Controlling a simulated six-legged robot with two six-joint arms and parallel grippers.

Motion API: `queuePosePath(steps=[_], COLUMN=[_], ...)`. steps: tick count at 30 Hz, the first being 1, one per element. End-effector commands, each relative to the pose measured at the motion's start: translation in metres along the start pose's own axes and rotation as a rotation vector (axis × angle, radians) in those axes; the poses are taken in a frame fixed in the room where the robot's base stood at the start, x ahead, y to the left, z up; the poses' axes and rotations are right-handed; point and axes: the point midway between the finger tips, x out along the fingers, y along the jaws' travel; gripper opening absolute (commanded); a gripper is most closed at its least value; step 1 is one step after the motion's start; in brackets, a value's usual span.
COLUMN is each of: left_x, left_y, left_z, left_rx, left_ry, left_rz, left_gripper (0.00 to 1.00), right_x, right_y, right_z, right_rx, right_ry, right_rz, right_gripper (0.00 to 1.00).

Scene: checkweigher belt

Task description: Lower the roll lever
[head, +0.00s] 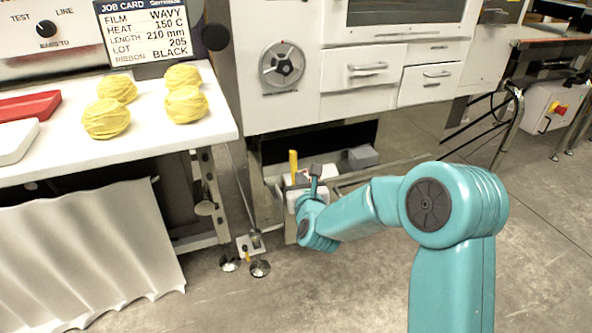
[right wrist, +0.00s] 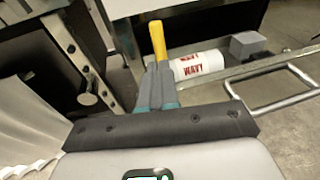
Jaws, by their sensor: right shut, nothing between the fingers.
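The roll lever is a yellow handle (head: 293,161) standing nearly upright in the low bay under the machine. In the right wrist view the yellow handle (right wrist: 158,40) rises just beyond my fingertips, and its lower end is hidden behind them. A white roll (right wrist: 200,65) printed with red WAVY lies to the right of the handle. My right gripper (head: 314,175) is low in front of the bay, a little right of the handle in the head view. Its fingers (right wrist: 158,72) are together with nothing between them. I cannot tell whether they touch the lever. My left gripper is not seen.
A grey block (head: 362,156) sits in the bay to the right. A metal frame bar (right wrist: 285,90) with a loop handle is right of the roll. A white table (head: 150,135) with yellow noodle nests stands left. The floor in front is clear.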

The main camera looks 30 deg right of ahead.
Motion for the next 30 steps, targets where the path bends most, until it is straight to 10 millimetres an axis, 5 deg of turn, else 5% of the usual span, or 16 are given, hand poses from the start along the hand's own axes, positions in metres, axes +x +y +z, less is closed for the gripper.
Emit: queuePosePath(steps=[6, 12, 30], left_x=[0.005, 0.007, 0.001], left_y=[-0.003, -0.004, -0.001], left_z=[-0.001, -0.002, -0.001], left_rx=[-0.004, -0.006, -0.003], left_ry=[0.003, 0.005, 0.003], left_rz=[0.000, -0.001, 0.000], left_gripper=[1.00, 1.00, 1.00], right_x=[0.044, 0.066, 0.073], right_y=[0.001, 0.001, 0.002], right_z=[-0.002, -0.001, 0.003], right_rx=[0.000, 0.000, -0.004], right_ry=[-0.001, 0.000, 0.017], right_rz=[0.000, 0.001, 0.002], right_gripper=[0.00, 0.00, 0.00])
